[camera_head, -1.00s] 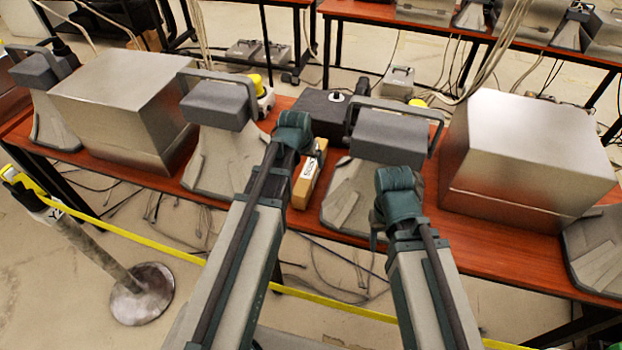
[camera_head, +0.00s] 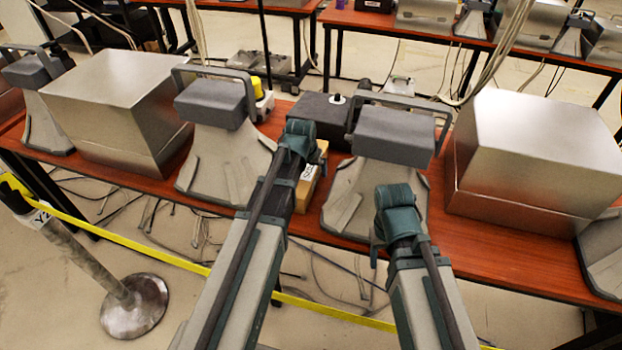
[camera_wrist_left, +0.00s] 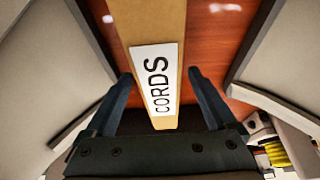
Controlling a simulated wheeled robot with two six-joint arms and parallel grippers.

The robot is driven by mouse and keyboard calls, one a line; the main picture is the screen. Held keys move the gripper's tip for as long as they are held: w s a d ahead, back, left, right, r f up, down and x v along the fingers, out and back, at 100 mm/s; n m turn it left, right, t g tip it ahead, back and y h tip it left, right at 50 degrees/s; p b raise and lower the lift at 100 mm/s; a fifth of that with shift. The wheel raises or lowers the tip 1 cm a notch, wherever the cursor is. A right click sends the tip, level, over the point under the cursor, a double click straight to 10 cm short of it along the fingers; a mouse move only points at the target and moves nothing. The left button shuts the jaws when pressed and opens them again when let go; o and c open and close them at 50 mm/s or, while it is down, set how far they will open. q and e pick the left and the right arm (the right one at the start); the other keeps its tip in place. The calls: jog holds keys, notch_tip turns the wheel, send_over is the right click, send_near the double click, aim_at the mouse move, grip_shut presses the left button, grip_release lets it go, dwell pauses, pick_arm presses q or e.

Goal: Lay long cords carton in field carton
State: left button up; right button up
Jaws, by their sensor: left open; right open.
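The long cords carton (camera_head: 311,183) is a slim brown box on the red-brown table, between two grey phone-like units. In the left wrist view the cords carton (camera_wrist_left: 160,117) shows a white label reading CORDS. My left gripper (camera_wrist_left: 160,76) is open, with one finger on each side of the carton's width; I cannot tell whether they touch it. In the head view my left gripper (camera_head: 298,140) partly covers the carton. My right gripper (camera_head: 386,215) is over the table's front edge, in front of the right phone unit, its fingers mostly hidden. I see no carton marked field.
Grey phone units stand left (camera_head: 222,135) and right (camera_head: 385,160) of the carton. Large metal boxes (camera_head: 115,105) and (camera_head: 535,150) flank them. A dark box (camera_head: 318,112) stands behind. Yellow barrier tape (camera_head: 130,243) runs from a post (camera_head: 90,258) in front of the table.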

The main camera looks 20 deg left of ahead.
aim_at(311, 166)
pick_arm(q)
grip_shut()
jog(key=shift+r, duration=0.1)
dwell(0.3)
jog(key=shift+r, duration=0.1)
notch_tip(311, 166, up, 10)
jog(key=p, duration=1)
